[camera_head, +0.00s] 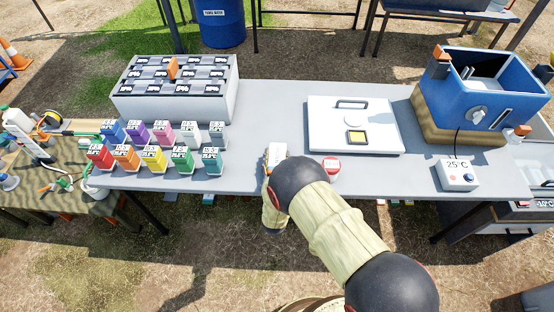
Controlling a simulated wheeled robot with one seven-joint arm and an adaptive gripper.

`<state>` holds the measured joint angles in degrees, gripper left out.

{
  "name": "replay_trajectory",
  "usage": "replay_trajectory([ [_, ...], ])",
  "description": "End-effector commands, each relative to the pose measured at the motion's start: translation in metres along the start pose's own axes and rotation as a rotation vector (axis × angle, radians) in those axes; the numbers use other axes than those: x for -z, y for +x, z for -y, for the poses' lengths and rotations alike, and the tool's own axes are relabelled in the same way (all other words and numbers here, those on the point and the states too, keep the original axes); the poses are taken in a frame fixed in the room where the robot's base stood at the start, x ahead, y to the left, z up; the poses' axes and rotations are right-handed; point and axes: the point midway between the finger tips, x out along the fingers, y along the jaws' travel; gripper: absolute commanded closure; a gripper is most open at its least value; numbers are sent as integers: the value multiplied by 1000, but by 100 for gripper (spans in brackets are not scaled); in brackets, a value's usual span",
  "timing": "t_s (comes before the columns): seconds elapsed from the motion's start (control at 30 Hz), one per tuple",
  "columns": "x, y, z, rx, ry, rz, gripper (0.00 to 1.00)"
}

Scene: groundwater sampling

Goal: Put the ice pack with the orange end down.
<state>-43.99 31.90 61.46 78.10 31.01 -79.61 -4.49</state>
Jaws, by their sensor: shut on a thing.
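My arm (345,232) reaches in from the lower right to the front edge of the table, and its dark joint hides my gripper, so I cannot see the fingers. A small whitish piece with an orange edge (277,153) shows just behind the arm joint, over the table. I cannot tell whether it is the ice pack or part of my wrist. An orange block (173,68) stands up among the dark labelled tops of the grey box (178,108). A blue cooler (517,92) stands at the right on a tan base, with an orange piece (441,52) at its left corner.
The grey table (265,110) is clear between the grey box and a white lid (351,148). Several coloured labelled bottles (152,160) stand front left. A red-and-white round item (331,167) and a temperature display (457,175) sit right of my arm.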

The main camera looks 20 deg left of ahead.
Motion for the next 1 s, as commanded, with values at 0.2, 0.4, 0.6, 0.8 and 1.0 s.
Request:
replay_trajectory([
  [0.2, 3, 1, 1, 0, 3, -6, 83],
  [0.4, -3, 2, 1, 0, 2, -5, 83],
  [0.6, -2, 1, 0, 0, 2, -3, 36],
  [0.8, -2, 1, 0, 0, 2, -3, 29],
  [1.0, -2, 1, 0, 0, 2, -3, 29],
])
